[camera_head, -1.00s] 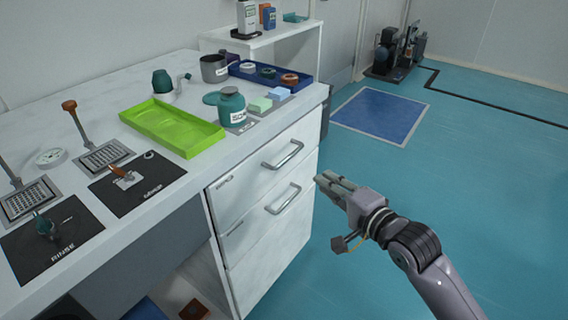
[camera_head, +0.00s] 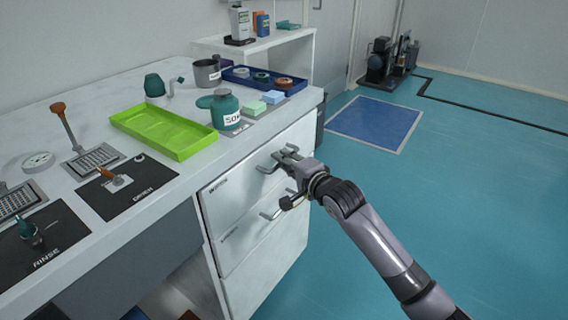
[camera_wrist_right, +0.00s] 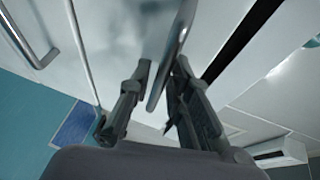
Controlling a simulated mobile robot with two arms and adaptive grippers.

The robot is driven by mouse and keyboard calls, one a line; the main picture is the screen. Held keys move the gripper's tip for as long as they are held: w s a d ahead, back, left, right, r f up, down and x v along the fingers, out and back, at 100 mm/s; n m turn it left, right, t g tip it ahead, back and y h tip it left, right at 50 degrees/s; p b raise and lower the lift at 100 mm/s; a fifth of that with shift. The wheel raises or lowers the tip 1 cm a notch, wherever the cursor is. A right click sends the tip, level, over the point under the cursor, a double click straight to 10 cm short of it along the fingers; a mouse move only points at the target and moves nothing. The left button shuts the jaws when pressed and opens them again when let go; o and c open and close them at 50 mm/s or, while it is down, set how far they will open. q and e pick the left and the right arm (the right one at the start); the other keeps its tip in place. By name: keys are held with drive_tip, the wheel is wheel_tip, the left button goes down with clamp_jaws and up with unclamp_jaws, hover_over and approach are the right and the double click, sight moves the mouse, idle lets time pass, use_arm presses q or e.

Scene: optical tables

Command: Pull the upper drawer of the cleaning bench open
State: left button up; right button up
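The cleaning bench (camera_head: 100,235) has a white drawer unit at its right end. The upper drawer (camera_head: 232,188) looks closed in the head view. Its metal bar handle (camera_head: 268,165) is partly hidden by my right gripper (camera_head: 285,155), which is at the handle's right part. In the right wrist view the handle (camera_wrist_right: 172,55) runs between the two separated fingers of my right gripper (camera_wrist_right: 158,95). A gap shows beside the bar, so the fingers are open around it. My left gripper is not in view.
The lower drawer's handle (camera_head: 272,210) sits just below my right gripper; it also shows in the right wrist view (camera_wrist_right: 30,45). A green tray (camera_head: 165,130) and a labelled bottle (camera_head: 226,108) stand on the benchtop above. The floor right of the drawers is clear.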

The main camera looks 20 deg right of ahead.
drive_tip(key=shift+w, duration=0.2)
drive_tip(key=shift+c, duration=0.6)
clamp_jaws()
